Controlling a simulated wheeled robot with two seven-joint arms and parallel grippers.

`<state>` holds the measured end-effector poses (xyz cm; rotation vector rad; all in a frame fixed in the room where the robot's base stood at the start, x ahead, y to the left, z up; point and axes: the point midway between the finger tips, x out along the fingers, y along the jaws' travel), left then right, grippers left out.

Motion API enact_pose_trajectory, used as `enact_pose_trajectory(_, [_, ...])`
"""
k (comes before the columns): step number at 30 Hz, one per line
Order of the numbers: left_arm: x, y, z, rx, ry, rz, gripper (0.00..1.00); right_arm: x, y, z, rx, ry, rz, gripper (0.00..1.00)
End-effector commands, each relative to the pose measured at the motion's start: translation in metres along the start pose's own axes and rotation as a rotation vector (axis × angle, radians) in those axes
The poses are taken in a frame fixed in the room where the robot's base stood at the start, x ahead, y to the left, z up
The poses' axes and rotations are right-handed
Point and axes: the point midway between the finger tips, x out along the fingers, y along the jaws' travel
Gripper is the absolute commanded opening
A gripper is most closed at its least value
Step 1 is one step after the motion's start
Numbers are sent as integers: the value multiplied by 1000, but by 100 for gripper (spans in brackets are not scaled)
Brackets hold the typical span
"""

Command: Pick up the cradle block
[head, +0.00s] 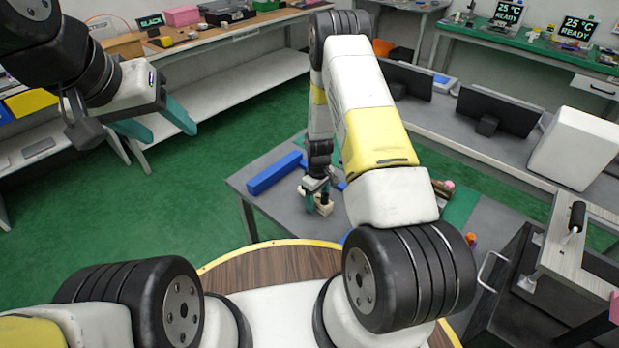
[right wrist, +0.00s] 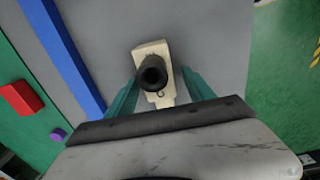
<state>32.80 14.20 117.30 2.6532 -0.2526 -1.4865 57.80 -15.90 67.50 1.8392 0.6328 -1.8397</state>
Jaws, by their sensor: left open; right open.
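The cream block, which I take to be the cradle block (head: 322,209), stands on the grey table below my right gripper (head: 316,190). In the right wrist view the cream block (right wrist: 148,49) has a dark round piece (right wrist: 152,73) with a hollow end on it, seen from above. The teal fingers of my right gripper (right wrist: 160,92) are apart, one on each side of the block's near part. Whether they touch it cannot be told. My left gripper (head: 157,120) is open and empty, raised at the upper left, away from the table.
A red block (right wrist: 21,98) lies on a green mat. Monitors (head: 497,110) stand on the bench behind at the right.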

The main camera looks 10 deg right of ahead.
Motion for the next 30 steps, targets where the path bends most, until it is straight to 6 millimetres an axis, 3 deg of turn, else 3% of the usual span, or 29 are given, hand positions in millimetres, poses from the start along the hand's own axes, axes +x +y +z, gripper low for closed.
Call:
enact_pose_trajectory(3, [0,0,0,0,0,0,58,0,0,0,0,0,0,62])
enact_pose_trajectory(12, [0,0,0,0,0,0,58,-1,0,0,0,0,0,3])
enact_pose_trajectory(13, [0,0,0,0,0,0,58,-1,0,0,0,0,0,0])
enact_pose_trajectory(23, [0,0,0,0,0,0,58,-7,1,-1,0,2,1,0])
enact_pose_trajectory(30, [0,0,0,0,0,0,58,-50,1,-2,0,4,2,0])
